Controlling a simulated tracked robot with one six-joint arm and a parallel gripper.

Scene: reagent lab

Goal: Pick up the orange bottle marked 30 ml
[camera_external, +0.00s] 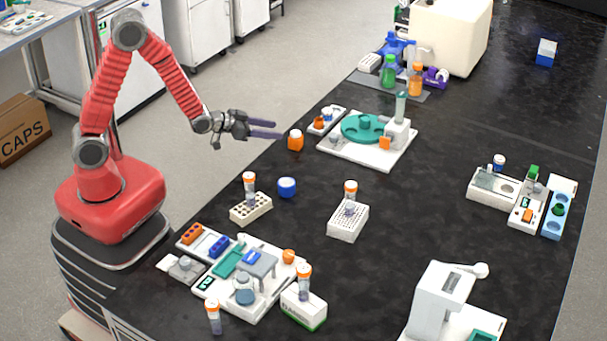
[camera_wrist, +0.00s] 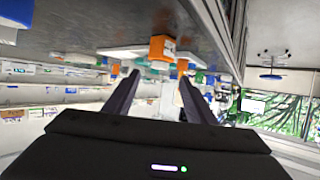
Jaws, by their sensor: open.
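A small orange bottle (camera_external: 295,141) stands upright on the dark bench top, near its left edge. No 30 ml mark is legible on it. My gripper (camera_external: 280,130) is open and empty, with its dark fingers level and pointing right toward this bottle. The fingertips end just short of it in the picture; the exact gap is hard to tell. In the wrist view, which looks upside down, an orange block-like shape (camera_wrist: 162,47), likely this bottle, lies above and beyond the two fingertips (camera_wrist: 160,76).
A white device with a green disc (camera_external: 362,127) stands right behind the bottle, beside a small tray (camera_external: 326,121) holding small containers. A taller orange bottle (camera_external: 416,78) stands farther back. A blue container (camera_external: 287,187) and tube racks (camera_external: 251,208) stand nearer.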

